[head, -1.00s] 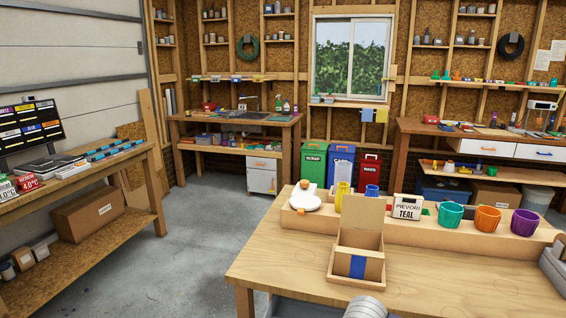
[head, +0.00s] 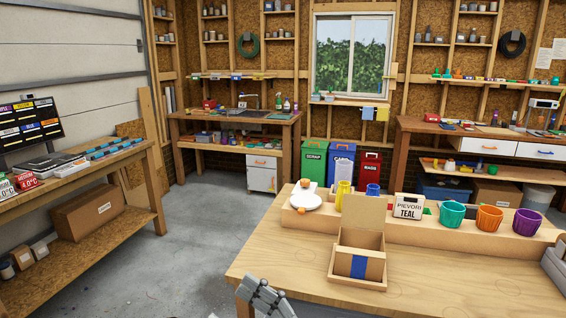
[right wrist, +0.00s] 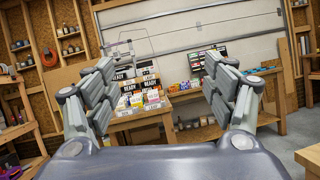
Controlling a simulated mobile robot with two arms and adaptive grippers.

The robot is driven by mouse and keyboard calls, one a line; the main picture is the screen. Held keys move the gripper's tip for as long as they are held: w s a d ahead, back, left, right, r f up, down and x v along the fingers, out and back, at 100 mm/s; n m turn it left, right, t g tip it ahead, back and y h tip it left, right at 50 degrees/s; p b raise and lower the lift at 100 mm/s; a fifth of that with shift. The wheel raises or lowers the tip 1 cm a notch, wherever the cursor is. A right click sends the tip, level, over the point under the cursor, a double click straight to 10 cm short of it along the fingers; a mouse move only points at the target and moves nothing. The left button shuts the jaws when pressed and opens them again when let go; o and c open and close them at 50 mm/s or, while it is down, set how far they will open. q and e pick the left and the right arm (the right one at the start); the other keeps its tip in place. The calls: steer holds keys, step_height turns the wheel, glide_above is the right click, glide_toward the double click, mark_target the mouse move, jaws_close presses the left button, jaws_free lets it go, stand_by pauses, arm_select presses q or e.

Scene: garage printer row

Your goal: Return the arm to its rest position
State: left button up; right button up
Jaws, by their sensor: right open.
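My right gripper (right wrist: 160,78) is open in the right wrist view, its two grey jointed fingers wide apart with nothing between them. It faces a bench with "READY" signs and the white garage door. In the head view, a grey finger part of a gripper (head: 262,296), seemingly the right one, shows at the bottom edge, in front of the near-left corner of the wooden table (head: 440,290). The rest of that arm is out of the head view. My left gripper is not in view.
On the table stand an open cardboard box with a blue patch (head: 358,266), a "PIEVORI TEAL" sign (head: 408,207) and teal, orange and purple cups (head: 489,218) along a wooden rack. Left is a bench with signs (head: 25,181). Grey floor (head: 205,235) between them is clear.

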steer(key=w+d+f+m+t+h, duration=0.2)
steer(key=w+d+m+t+h, duration=0.35)
steer(key=m, duration=0.55)
steer(key=w+d+f+m+t+h, duration=0.1)
steer(key=w+d+m+t+h, duration=0.1)
steer(key=d+m+t+h, duration=0.7)
steer(key=s+d+f+m+g+h, duration=0.1)
steer(key=d+f+m+g+h, duration=0.3)
steer(key=f+m, duration=0.35)
steer(key=s+d+f+m+g+h, duration=0.1)
steer(key=d+f+m+g+h, duration=0.1)
steer(key=d+f+m+g, duration=0.45)
steer(key=s+d+f+m+g, duration=0.1)
steer(key=s+f+m+g, duration=0.45)
steer(key=s+f, duration=0.45)
steer(key=s+d+f+m+g, duration=0.1)
steer(key=s+f+m+g, duration=0.3)
steer(key=s+f+m, duration=0.55)
steer(key=s+f+n+g, duration=0.1)
steer(key=s+f+n, duration=0.1)
steer(key=f, duration=1)
steer(key=s+f+n+g, duration=0.1)
steer(key=s+f+n, duration=0.1)
steer(key=f, duration=0.9)
steer(key=s+d+f, duration=0.3)
steer(key=s+f, duration=1.3)
steer(key=shift+s+d+f+g, duration=0.2)
steer(key=shift+s+f+g, duration=0.15)
steer(key=shift+s+f, duration=0.05)
